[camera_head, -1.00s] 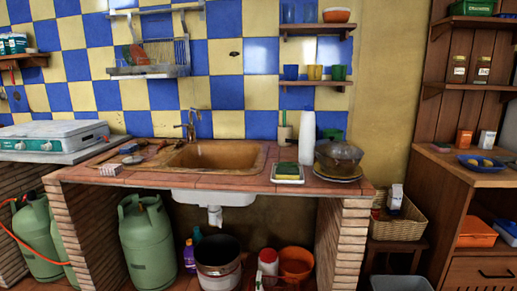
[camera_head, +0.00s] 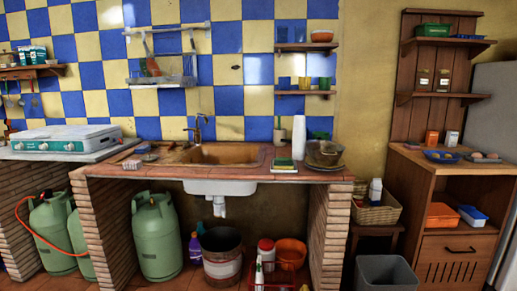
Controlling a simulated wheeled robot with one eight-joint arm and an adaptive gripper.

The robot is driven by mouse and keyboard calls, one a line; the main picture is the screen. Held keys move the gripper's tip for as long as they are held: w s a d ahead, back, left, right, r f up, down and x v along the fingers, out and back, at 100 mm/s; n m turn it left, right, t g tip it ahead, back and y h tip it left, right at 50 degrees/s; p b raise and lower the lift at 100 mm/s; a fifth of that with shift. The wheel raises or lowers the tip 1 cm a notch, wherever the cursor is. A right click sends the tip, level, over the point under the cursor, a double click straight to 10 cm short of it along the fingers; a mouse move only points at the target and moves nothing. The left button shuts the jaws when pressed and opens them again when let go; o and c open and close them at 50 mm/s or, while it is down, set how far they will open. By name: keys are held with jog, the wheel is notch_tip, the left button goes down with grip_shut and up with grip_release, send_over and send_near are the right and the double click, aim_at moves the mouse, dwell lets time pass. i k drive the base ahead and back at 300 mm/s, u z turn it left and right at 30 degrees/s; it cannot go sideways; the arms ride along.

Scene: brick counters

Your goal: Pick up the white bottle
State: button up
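Several white things could be the white bottle. A tall plain white cylinder (camera_head: 299,138), a bottle or a paper roll, stands upright on the tiled counter (camera_head: 232,171) between a sponge tray and a glass bowl. A white bottle (camera_head: 375,191) stands in the wicker basket right of the counter, its lower part hidden by the basket. A white container with a red top (camera_head: 266,252) stands on the floor under the counter, and a slim white bottle (camera_head: 258,272) shows in front of it. My gripper is not in view.
Glass bowl on plates (camera_head: 325,154) and sponge tray (camera_head: 284,165) flank the cylinder. The sink (camera_head: 222,153) lies to the left. The basket (camera_head: 376,213) sits on a small stool. A grey bin (camera_head: 388,274) stands on the floor. Brick pillars (camera_head: 330,235) bound the space under the counter.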

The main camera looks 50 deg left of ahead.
aim_at(299, 140)
jog(key=u, duration=1.15)
jog(key=i, duration=1)
